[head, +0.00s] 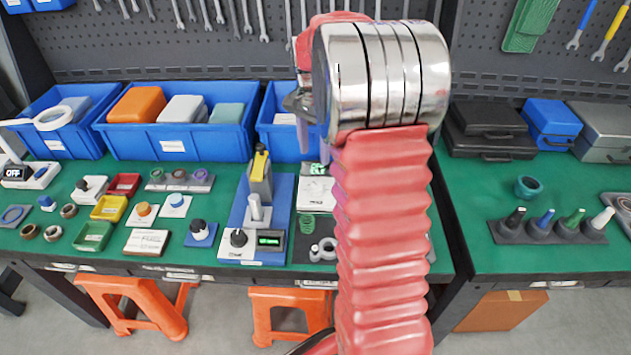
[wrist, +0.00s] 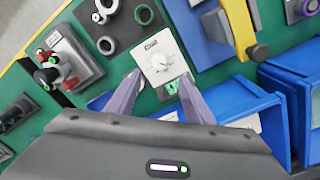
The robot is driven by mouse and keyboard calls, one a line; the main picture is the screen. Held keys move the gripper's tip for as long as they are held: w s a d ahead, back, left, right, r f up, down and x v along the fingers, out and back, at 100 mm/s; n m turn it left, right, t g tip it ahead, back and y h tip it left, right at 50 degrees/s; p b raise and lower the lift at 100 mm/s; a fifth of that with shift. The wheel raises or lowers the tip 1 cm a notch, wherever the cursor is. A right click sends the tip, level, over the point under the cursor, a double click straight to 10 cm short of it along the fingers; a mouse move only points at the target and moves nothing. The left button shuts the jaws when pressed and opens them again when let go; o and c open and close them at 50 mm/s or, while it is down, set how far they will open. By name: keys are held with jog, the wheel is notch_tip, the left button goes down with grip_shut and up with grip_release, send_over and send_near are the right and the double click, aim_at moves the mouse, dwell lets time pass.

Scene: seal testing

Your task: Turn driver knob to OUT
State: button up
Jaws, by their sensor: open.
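A white box with a round white dial knob (wrist: 161,62) stands on the green bench in the wrist view. It has a dark label and a green connector at its near end. The box (head: 315,191) also shows in the head view, partly hidden behind my arm. My gripper (wrist: 159,78) is open and empty, with its two purple-grey fingers spread to either side of the box's near part. Whether they touch it I cannot tell. Any OUT marking is too small to read.
A blue-based fixture (head: 275,221) with a black knob, small green display and yellow-topped lever stands beside the box. Blue bins (head: 172,145) line the back. Small dishes, rings and blocks crowd the left bench. A dark holder with coloured cones (head: 548,233) is at right.

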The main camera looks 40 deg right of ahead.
aim_at(316, 185)
jog(key=f, duration=1.1)
jog(key=shift+s+f, duration=0.3)
jog(key=shift+f, duration=0.1)
jog(key=c, duration=1)
